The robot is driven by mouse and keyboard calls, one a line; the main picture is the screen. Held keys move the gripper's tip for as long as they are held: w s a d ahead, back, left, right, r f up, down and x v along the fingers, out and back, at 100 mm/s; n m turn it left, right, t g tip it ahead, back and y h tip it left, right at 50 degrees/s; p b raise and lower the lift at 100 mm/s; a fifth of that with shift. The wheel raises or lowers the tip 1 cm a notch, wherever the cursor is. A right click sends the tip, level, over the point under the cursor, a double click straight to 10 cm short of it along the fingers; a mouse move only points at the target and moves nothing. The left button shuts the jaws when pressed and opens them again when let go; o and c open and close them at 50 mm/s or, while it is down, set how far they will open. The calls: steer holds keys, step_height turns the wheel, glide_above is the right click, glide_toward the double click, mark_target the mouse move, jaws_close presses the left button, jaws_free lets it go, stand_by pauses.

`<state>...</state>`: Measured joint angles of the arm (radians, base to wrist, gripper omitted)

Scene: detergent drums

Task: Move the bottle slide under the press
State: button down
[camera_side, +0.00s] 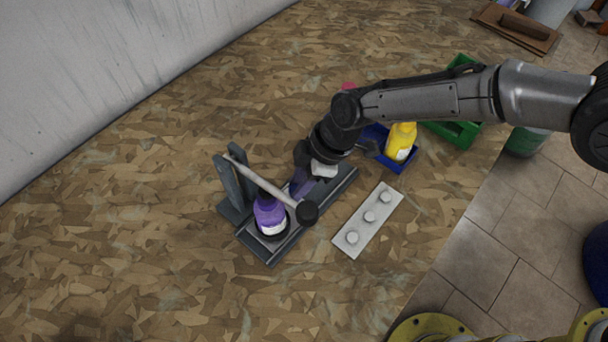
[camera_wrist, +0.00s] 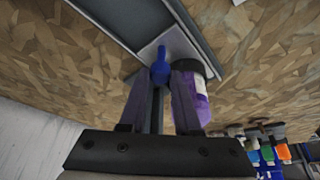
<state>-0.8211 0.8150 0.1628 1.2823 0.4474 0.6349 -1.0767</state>
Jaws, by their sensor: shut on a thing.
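The purple bottle (camera_side: 268,213) with a white label stands upright on the slide, at the near-left end of the dark rail (camera_side: 343,184) in the side view. The press (camera_side: 233,183) has grey posts and a pale lever with a dark round knob; the lever crosses above and beside the bottle. My gripper (camera_side: 300,185) is low over the rail, right of the bottle. In the wrist view my gripper (camera_wrist: 160,75) is shut on a blue knob (camera_wrist: 160,65) on the pale slide plate (camera_wrist: 176,45). The purple bottle (camera_wrist: 193,105) is partly hidden by a finger.
A grey plate (camera_side: 355,225) with three round caps lies right of the rail. A blue crate (camera_side: 403,165) with a yellow bottle (camera_side: 401,140) and a green crate (camera_side: 452,132) stand behind. The board is clear in front and left of the press.

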steer(key=shift+s+a, duration=0.2)
steer(key=shift+s, duration=0.05)
steer(key=c, duration=0.6)
jaws_free()
steer(key=shift+w, duration=0.1)
steer(key=shift+d+r, duration=0.15)
steer(key=shift+r, duration=0.05)
steer(key=v, duration=1.3)
steer(key=shift+d+r, duration=0.1)
steer(key=shift+r, duration=0.1)
